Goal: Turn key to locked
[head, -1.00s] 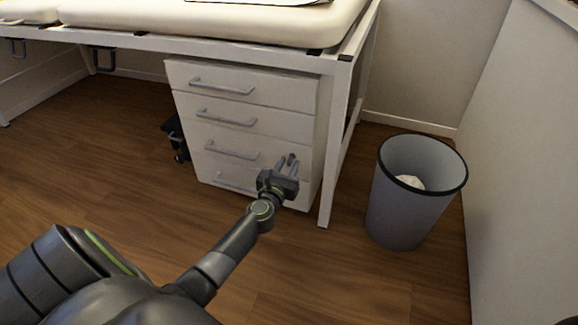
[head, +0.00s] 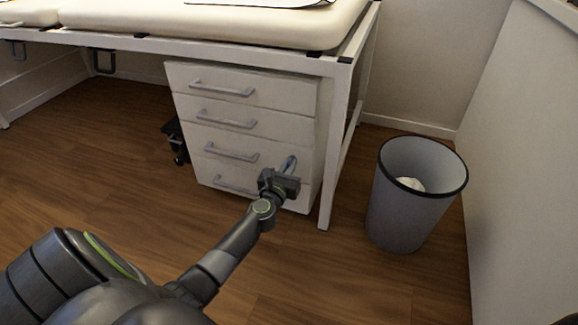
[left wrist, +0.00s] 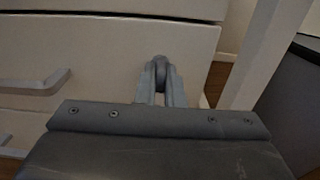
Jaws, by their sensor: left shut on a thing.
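The white drawer unit (head: 262,130) stands under the white-framed couch. My left gripper (head: 289,165) is at the right part of the lower drawer fronts, with its fingers pointing at the unit. In the left wrist view its fingers (left wrist: 161,88) are closed together on a small grey rounded piece, the key (left wrist: 159,66), in front of the drawer face. The fingers hide most of the key, and its turn angle and any lock marks cannot be made out. My right gripper is not in view.
Drawer handles (head: 231,154) stick out to the left of my gripper. The couch frame's white leg (head: 334,165) stands close on the right. A grey waste bin (head: 405,215) with white paper in it is further right.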

